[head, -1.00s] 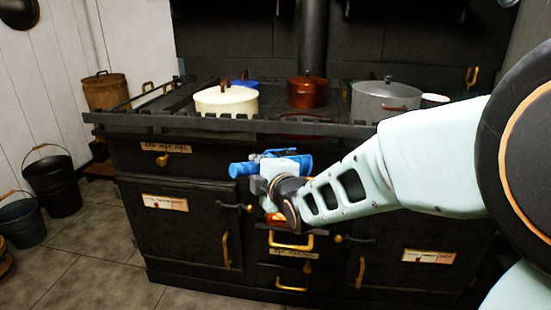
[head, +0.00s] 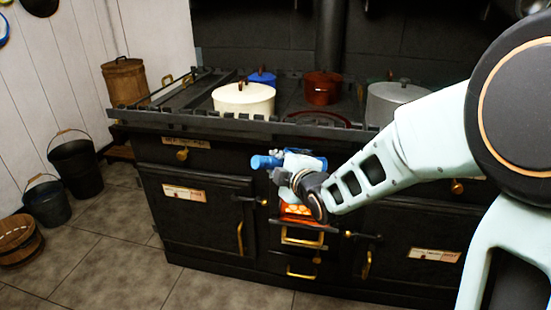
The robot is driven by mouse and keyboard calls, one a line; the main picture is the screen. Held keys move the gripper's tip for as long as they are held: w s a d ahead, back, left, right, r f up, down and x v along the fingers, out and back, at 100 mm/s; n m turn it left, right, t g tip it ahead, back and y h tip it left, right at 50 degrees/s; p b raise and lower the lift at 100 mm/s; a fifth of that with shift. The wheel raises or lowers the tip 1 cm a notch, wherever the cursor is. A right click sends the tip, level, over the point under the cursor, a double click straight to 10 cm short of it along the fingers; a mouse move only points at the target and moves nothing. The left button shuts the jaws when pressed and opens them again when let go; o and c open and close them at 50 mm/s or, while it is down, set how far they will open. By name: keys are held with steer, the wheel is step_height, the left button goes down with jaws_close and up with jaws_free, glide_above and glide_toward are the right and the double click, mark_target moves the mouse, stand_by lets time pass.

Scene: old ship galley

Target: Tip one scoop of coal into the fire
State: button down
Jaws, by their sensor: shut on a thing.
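The fire (head: 297,209) glows orange in a small opening in the middle of the black stove's front (head: 205,217). My gripper (head: 288,162) is in front of the stove, just above this opening in the picture. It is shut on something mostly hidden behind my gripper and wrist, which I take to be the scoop. Blue parts show at both sides of the gripper; I cannot tell whether they belong to the fingers or to the held thing. No coal can be made out, and the scoop's tilt is hidden.
A cream pot (head: 244,101), a red-brown pot (head: 322,88), a blue pot (head: 263,79) and a grey pot (head: 385,103) stand on the railed stove top. The tiled floor in front is clear.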

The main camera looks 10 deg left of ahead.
steer(key=shift+w+d+r+p, duration=0.2)
steer(key=shift+r+p, duration=0.55)
steer(key=shift+p, duration=0.85)
steer(key=shift+r+m+p, duration=0.1)
steer(key=shift+m+p, duration=0.2)
steer(key=shift+p, duration=0.05)
steer(key=r+p, duration=0.1)
steer(key=p, duration=0.2)
steer(key=w+m+g+p, duration=0.1)
steer(key=p, duration=0.2)
steer(key=shift+d+r+y, duration=0.3)
steer(key=shift+d+r, duration=0.05)
steer(key=shift+d, duration=0.05)
steer(key=w+d+r+m+p, duration=0.1)
steer(key=p, duration=0.4)
steer(key=w+d+r+m+g+y+p, duration=0.1)
steer(key=w+d+p, duration=0.1)
steer(key=p, duration=0.3)
steer(key=w+d+r+m+g+p, duration=0.1)
steer(key=w+p, duration=0.1)
steer(key=p, duration=0.4)
steer(key=shift+d+r+m+y, duration=0.25)
steer(key=shift+m+y, duration=0.05)
steer(key=shift+w+d+r+g+p, duration=0.1)
steer(key=shift+w+d+g+p, duration=0.2)
steer(key=shift+p, duration=0.6)
